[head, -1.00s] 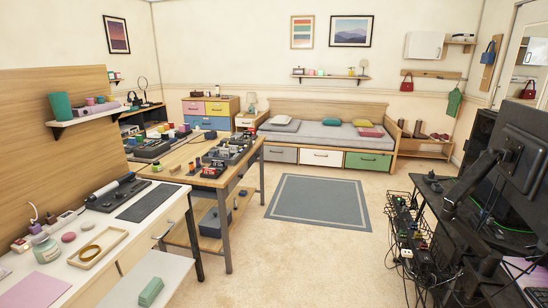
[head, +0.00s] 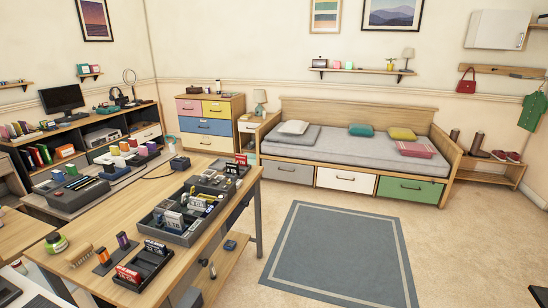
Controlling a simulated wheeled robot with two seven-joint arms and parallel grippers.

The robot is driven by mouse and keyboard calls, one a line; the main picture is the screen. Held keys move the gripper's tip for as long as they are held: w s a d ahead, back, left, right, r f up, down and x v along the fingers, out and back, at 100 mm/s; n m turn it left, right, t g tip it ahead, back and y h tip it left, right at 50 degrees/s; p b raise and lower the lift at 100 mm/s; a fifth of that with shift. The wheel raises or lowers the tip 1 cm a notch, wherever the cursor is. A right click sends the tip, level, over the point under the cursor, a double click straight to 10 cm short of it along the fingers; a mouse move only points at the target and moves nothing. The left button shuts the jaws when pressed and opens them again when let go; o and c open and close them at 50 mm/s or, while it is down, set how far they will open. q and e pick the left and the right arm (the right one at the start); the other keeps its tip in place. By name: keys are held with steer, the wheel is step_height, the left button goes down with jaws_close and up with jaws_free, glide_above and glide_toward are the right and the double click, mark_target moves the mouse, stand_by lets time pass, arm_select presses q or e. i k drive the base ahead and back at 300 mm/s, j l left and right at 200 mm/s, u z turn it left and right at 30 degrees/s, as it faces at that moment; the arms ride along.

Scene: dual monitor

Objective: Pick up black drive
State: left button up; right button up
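A dark grey organiser tray (head: 183,238) stands on the wooden table. It holds several small upright drive-like pieces with white labels (head: 169,219) and dark pieces behind them. A smaller black tray (head: 124,283) at the table's near end holds red-and-white and dark upright pieces (head: 155,247). More dark pieces with red and white labels (head: 236,169) stand at the table's far end. Several of these pieces are dark; I cannot tell which is the black drive.
The wooden table (head: 215,262) has an open lower shelf. A green tape-like item (head: 56,242) and a brush (head: 80,257) lie near its left edge. A dark shelf desk with a monitor (head: 62,98) stands behind left.

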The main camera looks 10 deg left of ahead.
mark_target(231, 167)
steer(key=i+l+u, duration=0.1)
steer(key=i, duration=1.4)
